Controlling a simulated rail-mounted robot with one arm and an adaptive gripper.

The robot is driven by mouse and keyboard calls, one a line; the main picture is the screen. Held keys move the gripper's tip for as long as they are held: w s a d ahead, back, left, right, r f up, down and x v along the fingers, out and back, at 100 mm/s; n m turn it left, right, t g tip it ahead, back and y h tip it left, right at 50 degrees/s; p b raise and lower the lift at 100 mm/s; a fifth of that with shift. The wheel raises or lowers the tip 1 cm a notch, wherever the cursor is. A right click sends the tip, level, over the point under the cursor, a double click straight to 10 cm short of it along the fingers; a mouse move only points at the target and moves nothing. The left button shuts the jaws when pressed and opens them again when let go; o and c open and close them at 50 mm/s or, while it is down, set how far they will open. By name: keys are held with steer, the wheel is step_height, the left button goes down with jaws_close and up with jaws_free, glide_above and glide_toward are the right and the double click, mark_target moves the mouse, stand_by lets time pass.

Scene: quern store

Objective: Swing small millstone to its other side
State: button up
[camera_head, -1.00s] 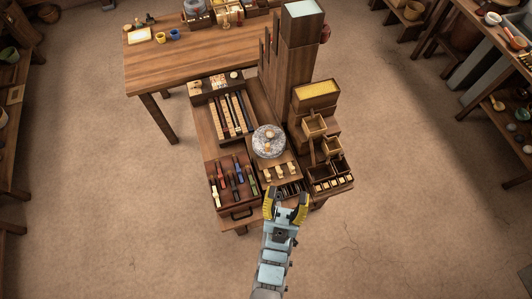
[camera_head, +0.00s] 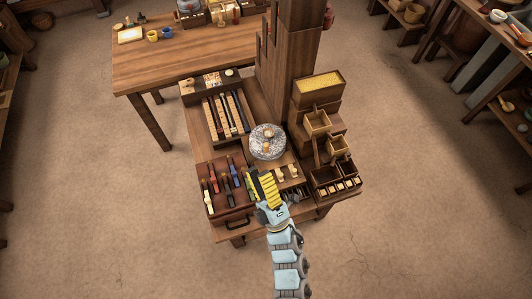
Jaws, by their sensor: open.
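The small millstone (camera_head: 268,142) is a round grey speckled stone lying flat near the middle of the wooden bench. A light knob and a small orange-brown piece show on its top. My gripper (camera_head: 264,186) has yellow fingers and is at the bench's front part, just in front of the millstone and apart from it. It is open and appears empty. My gripper and wrist hide part of the small compartments in front of the stone.
A tray of coloured-handled tools (camera_head: 226,185) lies left of my gripper. A rack of long rods (camera_head: 226,113) is behind it. A tall wooden tower (camera_head: 290,55) stands behind the stone. Stepped wooden boxes (camera_head: 318,122) stand to the right. A larger table (camera_head: 190,55) is farther back.

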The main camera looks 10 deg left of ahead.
steer(key=w+f+n+g+h+b, duration=0.15)
steer(key=w+f+n+b, duration=0.35)
steer(key=f, duration=0.6)
steer(key=w+f+n+g+h+b, duration=0.1)
steer(key=w+f+n+g+b, duration=0.15)
steer(key=f+n+b, duration=0.55)
steer(key=n+g+h+b, duration=0.2)
steer(key=n+h+b, duration=0.3)
steer(key=b, duration=0.3)
glide_toward(267, 148)
steer(key=shift+b+x, duration=0.5)
steer(key=shift+x, duration=5.1)
jaws_close()
